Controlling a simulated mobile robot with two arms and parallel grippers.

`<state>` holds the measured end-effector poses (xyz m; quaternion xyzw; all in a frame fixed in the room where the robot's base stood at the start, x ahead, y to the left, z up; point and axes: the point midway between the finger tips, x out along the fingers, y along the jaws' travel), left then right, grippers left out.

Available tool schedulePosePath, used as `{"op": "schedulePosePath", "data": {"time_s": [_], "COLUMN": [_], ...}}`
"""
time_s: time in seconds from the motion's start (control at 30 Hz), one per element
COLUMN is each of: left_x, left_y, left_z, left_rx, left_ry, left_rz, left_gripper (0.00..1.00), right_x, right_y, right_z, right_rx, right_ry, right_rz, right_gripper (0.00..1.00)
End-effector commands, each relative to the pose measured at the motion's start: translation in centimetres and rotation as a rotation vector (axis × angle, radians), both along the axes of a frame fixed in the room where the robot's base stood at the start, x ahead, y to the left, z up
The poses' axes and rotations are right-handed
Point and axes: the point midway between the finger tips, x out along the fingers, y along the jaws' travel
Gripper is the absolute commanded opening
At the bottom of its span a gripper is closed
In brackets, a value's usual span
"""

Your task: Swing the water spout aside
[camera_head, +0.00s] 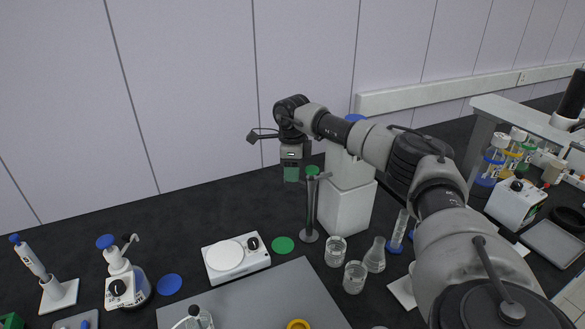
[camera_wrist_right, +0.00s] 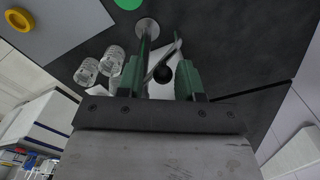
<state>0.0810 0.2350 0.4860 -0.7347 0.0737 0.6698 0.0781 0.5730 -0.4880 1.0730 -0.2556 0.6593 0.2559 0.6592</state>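The water spout (camera_head: 311,206) is a slim metal column on a round base, with a green cap and a short arm at its top. It stands on the dark bench in front of a white box-shaped unit. My right gripper (camera_head: 291,174) is just left of the spout's top, fingers pointing down. In the right wrist view, my right gripper (camera_wrist_right: 159,80) has its two green fingers apart. I cannot tell whether a finger touches the spout. My left gripper is out of view.
Two glass beakers (camera_head: 335,251) and a conical flask (camera_head: 375,255) stand close to the spout's right. A white hotplate stirrer (camera_head: 235,257) and a green disc (camera_head: 283,245) lie to its left. A grey mat (camera_head: 262,300) is in front. Racked bottles stand far right.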

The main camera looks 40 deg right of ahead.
Motion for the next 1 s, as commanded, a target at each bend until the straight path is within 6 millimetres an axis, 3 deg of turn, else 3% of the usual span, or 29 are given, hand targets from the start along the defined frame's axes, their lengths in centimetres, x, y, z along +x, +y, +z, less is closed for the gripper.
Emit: {"op": "schedulePosePath", "data": {"time_s": [0.6,1.0], "left_x": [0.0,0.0], "left_y": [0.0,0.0], "left_z": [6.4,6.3], "left_rx": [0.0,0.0], "left_ry": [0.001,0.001], "left_rz": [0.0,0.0], "left_gripper": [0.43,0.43], "right_x": [0.0,0.0], "right_y": [0.0,0.0], "right_z": [7.3,7.3], "right_rx": [0.0,0.0], "right_ry": [0.0,0.0], "right_rz": [0.0,0.0], "right_gripper": [0.36,0.36]}}
